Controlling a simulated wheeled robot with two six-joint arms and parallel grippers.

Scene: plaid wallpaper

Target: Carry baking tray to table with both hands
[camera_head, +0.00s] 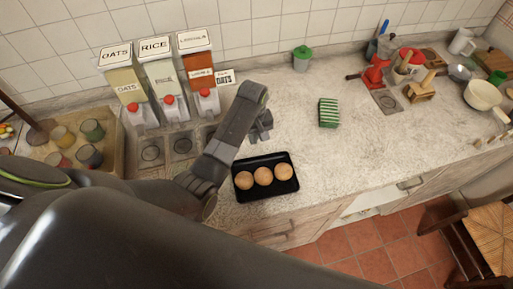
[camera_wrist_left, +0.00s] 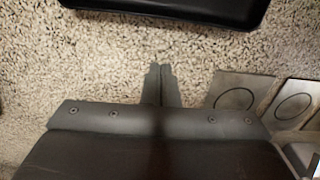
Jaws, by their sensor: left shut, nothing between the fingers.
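The black baking tray (camera_head: 283,188) holds three round brown buns (camera_head: 263,176) and lies on the stone counter near its front edge. In the left wrist view only one edge of the tray (camera_wrist_left: 165,12) shows, at the top. My left gripper (camera_head: 264,130) is above the counter just behind the tray, apart from it. Its fingers (camera_wrist_left: 161,80) are closed together with nothing between them. My right gripper is not in view.
Oats, rice and lentils dispensers (camera_head: 155,75) stand at the back left by a tray of cups (camera_head: 92,130). A green striped sponge (camera_head: 328,112) and a green-lidded jar (camera_head: 302,57) are to the right. Utensils and a pan (camera_head: 482,94) crowd the far right. A chair (camera_head: 490,225) is at lower right.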

